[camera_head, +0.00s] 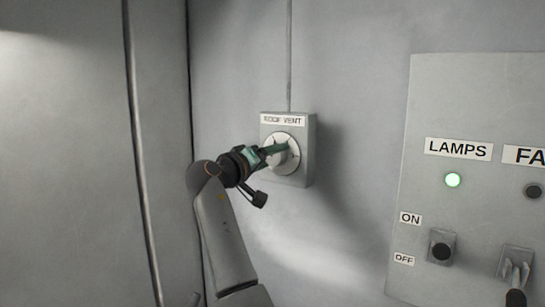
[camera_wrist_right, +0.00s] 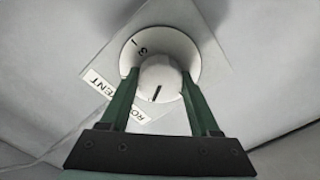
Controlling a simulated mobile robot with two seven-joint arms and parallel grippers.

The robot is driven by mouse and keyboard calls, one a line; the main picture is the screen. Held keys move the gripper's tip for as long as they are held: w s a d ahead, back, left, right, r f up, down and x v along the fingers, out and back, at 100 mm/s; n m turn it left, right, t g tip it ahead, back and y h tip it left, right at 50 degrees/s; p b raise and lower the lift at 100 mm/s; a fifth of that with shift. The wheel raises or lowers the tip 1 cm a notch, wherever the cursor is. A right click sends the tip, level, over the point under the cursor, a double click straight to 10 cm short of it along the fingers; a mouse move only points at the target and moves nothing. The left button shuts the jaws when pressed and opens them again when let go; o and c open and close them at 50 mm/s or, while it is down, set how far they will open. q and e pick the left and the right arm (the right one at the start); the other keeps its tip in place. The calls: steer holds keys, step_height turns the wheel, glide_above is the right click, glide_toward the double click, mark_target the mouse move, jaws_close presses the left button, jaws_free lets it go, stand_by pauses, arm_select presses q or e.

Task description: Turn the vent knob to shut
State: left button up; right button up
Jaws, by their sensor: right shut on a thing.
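The vent knob (camera_wrist_right: 159,76) is a pale round knob with a dark pointer line, set on a white dial (camera_head: 293,157) of a grey wall box (camera_head: 297,179) labelled "ROOF VENT". In the right wrist view the dial shows a "3" and tick marks; its other marks are hidden behind the knob and fingers. The pointer line lies toward the gripper's palm in that view. My right gripper (camera_wrist_right: 160,90) has its green fingers on both sides of the knob and is shut on it. In the head view the gripper comes to the knob from the left. My left gripper is not in view.
A conduit (camera_head: 289,60) runs up from the vent box. The wall between box and panel is clear.

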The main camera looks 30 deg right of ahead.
steer(key=shift+c, duration=1.3)
steer(key=shift+r+n+p, duration=0.2)
steer(key=shift+n+p, duration=0.7)
steer(key=shift+p, duration=0.2)
steer(key=n+p, duration=0.4)
steer(key=n, duration=0.1)
steer(key=n+p, duration=0.1)
steer(key=n, duration=0.1)
steer(key=shift+f, duration=0.25)
steer(key=shift+f+n, duration=0.1)
steer(key=shift+n, duration=1.5)
steer(key=o, duration=1.4)
steer(key=shift+c, duration=0.2)
